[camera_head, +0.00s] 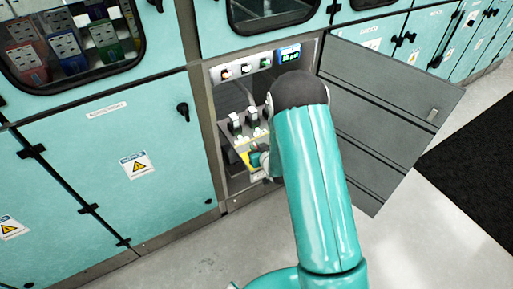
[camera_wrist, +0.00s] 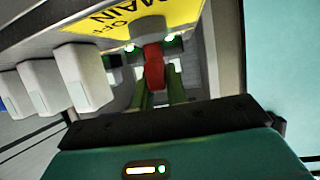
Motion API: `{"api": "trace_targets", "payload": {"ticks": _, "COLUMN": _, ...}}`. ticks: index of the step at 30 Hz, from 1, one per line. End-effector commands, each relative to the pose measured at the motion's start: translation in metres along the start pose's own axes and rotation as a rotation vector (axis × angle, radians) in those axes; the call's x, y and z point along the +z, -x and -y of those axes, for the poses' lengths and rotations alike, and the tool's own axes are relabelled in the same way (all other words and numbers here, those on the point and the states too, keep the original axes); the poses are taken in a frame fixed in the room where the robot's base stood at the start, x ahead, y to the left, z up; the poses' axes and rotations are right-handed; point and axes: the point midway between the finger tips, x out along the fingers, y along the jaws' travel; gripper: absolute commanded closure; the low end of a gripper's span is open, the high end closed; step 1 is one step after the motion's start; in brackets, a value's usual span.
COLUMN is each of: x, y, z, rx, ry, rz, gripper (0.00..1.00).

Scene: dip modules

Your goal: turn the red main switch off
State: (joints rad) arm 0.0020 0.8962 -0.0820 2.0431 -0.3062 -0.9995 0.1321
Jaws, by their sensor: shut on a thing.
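The red main switch (camera_wrist: 154,66) shows in the wrist view, between the two green fingers of my gripper (camera_wrist: 156,78). The fingers are closed on it from both sides. A yellow plate (camera_wrist: 130,20) with the words MAIN and OFF lies just beyond it. In the head view my gripper (camera_head: 262,158) is inside the open cabinet compartment, at the yellow label (camera_head: 245,160). My arm hides part of the compartment there, and the switch is too small to read clearly.
White switches (camera_wrist: 82,78) stand in a row left of the red switch in the wrist view. The open grey cabinet door (camera_head: 385,110) is right of my arm. A row of small knobs and a lit display (camera_head: 289,54) sit above. Floor in front is clear.

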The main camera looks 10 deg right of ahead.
Motion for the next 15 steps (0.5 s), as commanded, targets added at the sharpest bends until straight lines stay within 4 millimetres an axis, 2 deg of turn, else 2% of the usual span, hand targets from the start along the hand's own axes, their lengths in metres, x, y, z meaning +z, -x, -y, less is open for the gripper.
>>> {"api": "trace_targets", "payload": {"ticks": 15, "x": 0.0002, "y": -0.0010, "z": 0.0041, "rx": 0.408, "ry": -0.170, "rz": 0.001, "gripper": 1.00}}
